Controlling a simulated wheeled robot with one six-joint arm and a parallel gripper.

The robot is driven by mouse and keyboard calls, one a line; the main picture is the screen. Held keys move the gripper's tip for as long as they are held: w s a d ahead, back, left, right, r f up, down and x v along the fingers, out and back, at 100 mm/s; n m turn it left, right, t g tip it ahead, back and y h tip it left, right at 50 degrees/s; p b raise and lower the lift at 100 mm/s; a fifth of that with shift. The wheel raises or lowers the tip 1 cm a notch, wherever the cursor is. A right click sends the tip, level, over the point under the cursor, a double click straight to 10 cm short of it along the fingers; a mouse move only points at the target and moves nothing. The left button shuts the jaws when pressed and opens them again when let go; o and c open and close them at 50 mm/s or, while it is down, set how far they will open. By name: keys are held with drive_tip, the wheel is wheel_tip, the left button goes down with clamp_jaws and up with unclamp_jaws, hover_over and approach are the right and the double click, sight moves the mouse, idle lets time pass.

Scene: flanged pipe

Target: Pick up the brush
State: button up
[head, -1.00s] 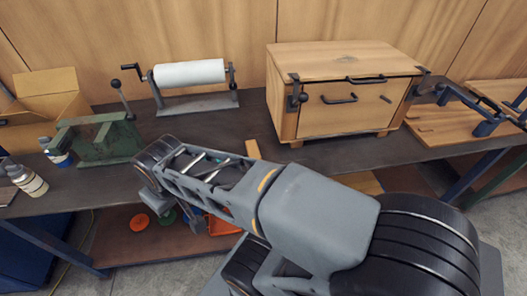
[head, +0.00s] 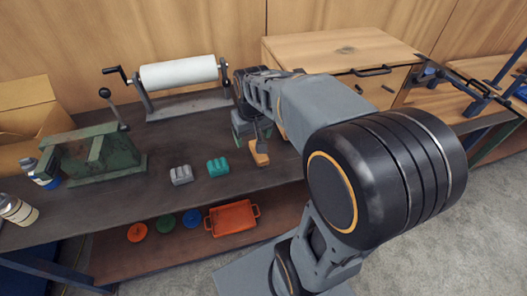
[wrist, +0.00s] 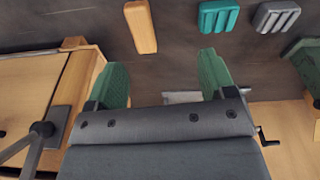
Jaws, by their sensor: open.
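The brush (head: 259,156) lies on the dark bench top near its front edge, showing as a light wooden bar. In the wrist view the brush (wrist: 141,27) is beyond the fingertips, lined up between the two fingers but nearer the left one. Its bristles cannot be made out. My gripper (head: 252,128) is just behind the brush in the head view. Its green fingers (wrist: 163,72) are apart with nothing between them. My arm hides part of the bench behind it.
A grey block (head: 181,175) and a teal block (head: 218,167) lie left of the brush. A wooden chest (head: 335,50), a paper roll (head: 180,73) and a green press (head: 95,158) stand around. An orange tray (head: 232,218) is on the lower shelf.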

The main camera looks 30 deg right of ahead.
drive_tip(key=w+d+f+g, duration=0.1)
drive_tip(key=w+d+f, duration=0.2)
drive_tip(key=w+d, duration=0.25)
drive_tip(key=p, duration=0.1)
hover_over(262, 160)
drive_tip(key=w+d, duration=0.1)
drive_tip(key=w, duration=0.4)
drive_tip(key=shift+m+g, duration=0.3)
drive_tip(key=f, duration=0.7)
drive_tip(key=shift+s+d+f, duration=0.1)
drive_tip(key=shift+s+f, duration=0.1)
drive_tip(key=shift+f, duration=0.05)
drive_tip(key=shift+f+p, duration=0.55)
drive_tip(key=shift+f, duration=2.6)
drive_tip(key=shift+c, duration=0.4)
drive_tip(key=c, duration=1)
drive_tip(key=shift+o, duration=0.2)
drive_tip(key=shift+r, duration=0.15)
